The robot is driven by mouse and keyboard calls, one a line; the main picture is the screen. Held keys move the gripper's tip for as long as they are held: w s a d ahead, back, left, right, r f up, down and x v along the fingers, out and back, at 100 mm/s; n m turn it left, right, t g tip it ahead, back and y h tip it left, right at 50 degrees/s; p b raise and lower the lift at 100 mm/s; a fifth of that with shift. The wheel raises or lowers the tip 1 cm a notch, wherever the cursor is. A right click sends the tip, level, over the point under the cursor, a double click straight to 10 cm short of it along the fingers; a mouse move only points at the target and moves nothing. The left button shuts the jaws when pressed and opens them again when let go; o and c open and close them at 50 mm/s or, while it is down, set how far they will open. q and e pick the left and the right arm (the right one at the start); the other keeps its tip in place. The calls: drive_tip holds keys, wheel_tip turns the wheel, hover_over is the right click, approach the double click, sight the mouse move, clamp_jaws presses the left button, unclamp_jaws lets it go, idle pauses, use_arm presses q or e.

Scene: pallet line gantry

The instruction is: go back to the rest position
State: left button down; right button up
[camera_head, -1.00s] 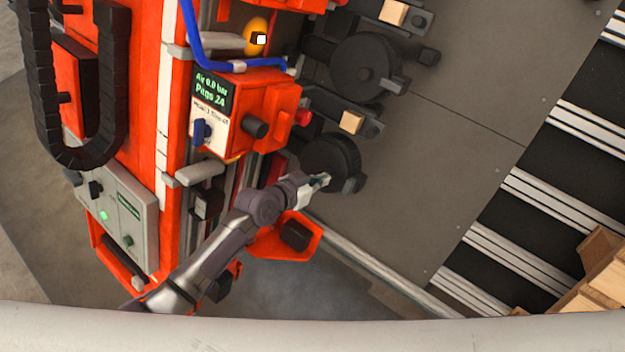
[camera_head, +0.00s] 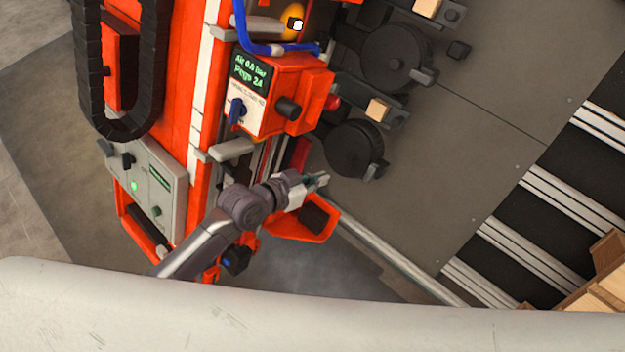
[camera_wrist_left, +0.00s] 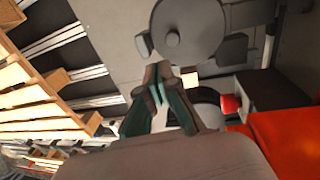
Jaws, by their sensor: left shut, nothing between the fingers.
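My left gripper (camera_head: 320,181) is at the end of my left arm, which comes in from the lower left in the head view. It is shut and holds nothing. It is in front of the orange machine, just left of and below a round black disc (camera_head: 352,150). In the left wrist view the green-lined fingers (camera_wrist_left: 160,72) come together at their tips, and a round dark disc (camera_wrist_left: 188,30) shows beyond them. Whether the fingertips touch anything cannot be told. My right gripper is not in view.
The orange control box (camera_head: 282,95) with a display and knob is close above the arm. A grey panel (camera_head: 150,190) with a green light is at the left. A pale curved surface fills the bottom edge.

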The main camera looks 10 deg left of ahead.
use_arm(q)
drive_tip(key=shift+v, duration=1)
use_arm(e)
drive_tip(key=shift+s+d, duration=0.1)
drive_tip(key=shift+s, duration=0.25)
use_arm(q)
drive_tip(key=s+a+f+n+y, duration=0.1)
drive_tip(key=a+f+n+y, duration=0.45)
drive_tip(key=f, duration=0.95)
drive_tip(key=s+a+f+g+y, duration=0.1)
drive_tip(key=s+a+f, duration=0.4)
drive_tip(key=f, duration=0.2)
drive_tip(key=s+a+f+g, duration=0.2)
drive_tip(key=s+a+f, duration=0.2)
drive_tip(key=f, duration=0.3)
drive_tip(key=s+a+f+g, duration=0.1)
drive_tip(key=s+f, duration=0.3)
drive_tip(key=s, duration=0.5)
drive_tip(key=s+a+f+g+y, duration=0.1)
drive_tip(key=s+f, duration=0.4)
drive_tip(key=s, duration=0.5)
drive_tip(key=s+a+f+g+y, duration=0.1)
drive_tip(key=s+a+f+g, duration=0.1)
drive_tip(key=s, duration=0.7)
wheel_tip(320, 180, down, 3)
drive_tip(key=shift+s+a+r+g, duration=0.2)
drive_tip(key=shift+s+a+g, duration=0.1)
drive_tip(key=shift+s+a, duration=0.15)
